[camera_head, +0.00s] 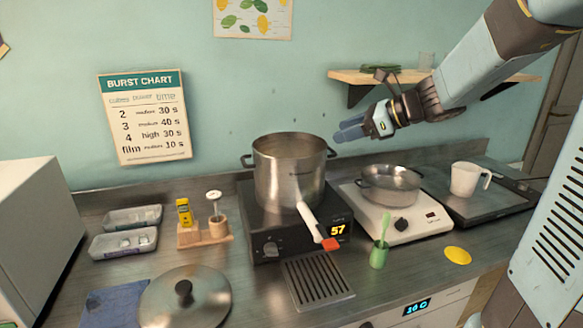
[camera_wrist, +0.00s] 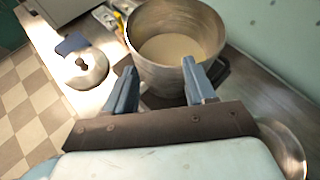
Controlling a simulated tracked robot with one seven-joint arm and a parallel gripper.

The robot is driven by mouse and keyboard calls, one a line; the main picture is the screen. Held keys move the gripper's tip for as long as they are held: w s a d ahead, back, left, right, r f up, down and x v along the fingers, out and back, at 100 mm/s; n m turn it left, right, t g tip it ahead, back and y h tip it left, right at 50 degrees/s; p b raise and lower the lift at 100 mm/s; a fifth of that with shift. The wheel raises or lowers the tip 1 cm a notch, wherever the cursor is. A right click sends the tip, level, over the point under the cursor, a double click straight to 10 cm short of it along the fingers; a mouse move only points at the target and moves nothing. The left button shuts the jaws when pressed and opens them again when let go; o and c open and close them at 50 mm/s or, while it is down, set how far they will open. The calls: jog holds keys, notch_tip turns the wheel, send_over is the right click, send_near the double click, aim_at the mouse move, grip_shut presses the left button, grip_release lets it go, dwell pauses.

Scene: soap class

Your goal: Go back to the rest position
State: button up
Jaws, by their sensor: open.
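My gripper (camera_head: 350,131) is in the air to the upper right of the large steel pot (camera_head: 290,178), near the wall. In the wrist view my gripper (camera_wrist: 160,88) has its two blue-grey fingers apart with nothing between them. The pot (camera_wrist: 150,75) shows beyond the fingertips, with a pale liquid in it. The pot stands on a black burner unit (camera_head: 265,230) whose display reads 57. My arm comes in from the upper right in the head view.
A smaller steel pan (camera_head: 390,186) stands on a white hot plate (camera_head: 372,222). A white jug (camera_head: 466,179) is at the right. A wooden shelf (camera_head: 400,77) is on the wall near my arm. A round lid (camera_head: 186,303), trays (camera_head: 124,243) and a wooden holder (camera_head: 204,237) are at the left.

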jog(key=s+d+f+n+h, duration=0.1)
jog(key=s+d+n+h, duration=0.2)
jog(key=s+n, duration=0.4)
jog(key=s+d+f+n+h, duration=0.1)
jog(key=s+d+n+h, duration=0.1)
jog(key=s+n+h, duration=0.2)
jog(key=s+d+f+n+h, duration=0.1)
jog(key=s+d+n+h, duration=0.2)
jog(key=s+n, duration=0.7)
jog(key=s+h, duration=0.1)
jog(key=s, duration=0.2)
jog(key=shift+d+f+n, duration=0.2)
jog(key=shift+d+n, duration=0.1)
jog(key=shift+c, duration=0.4)
